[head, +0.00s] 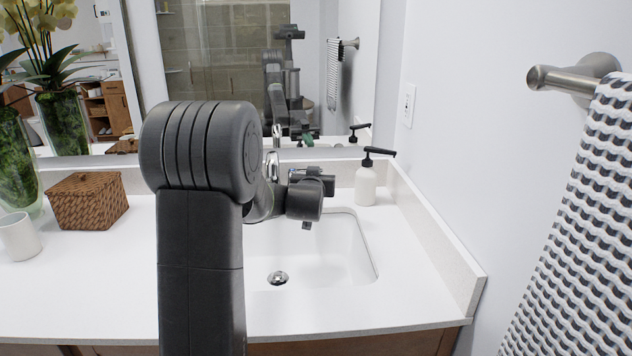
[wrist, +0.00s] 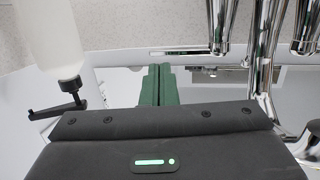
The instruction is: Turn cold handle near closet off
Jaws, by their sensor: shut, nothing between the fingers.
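The chrome faucet (head: 272,162) stands behind the sink, mostly hidden by my arm in the head view. In the wrist view, which looks upside down, the curved chrome spout (wrist: 265,75) is at right. One chrome handle (wrist: 221,25) stands on its left and another chrome handle (wrist: 307,25) on its right. I cannot tell which is the cold one, nor see a water stream. My gripper (wrist: 158,72), with green fingers, is shut and empty, between the soap bottle and the nearer handle, apart from both. In the head view my wrist hides its fingers.
A white soap bottle with a black pump (head: 366,183) stands right of the sink (head: 335,255); its pump also shows in the wrist view (wrist: 68,90). A mirror is behind. A wicker box (head: 88,203) and cup (head: 18,237) are at left. A towel (head: 585,230) hangs at right.

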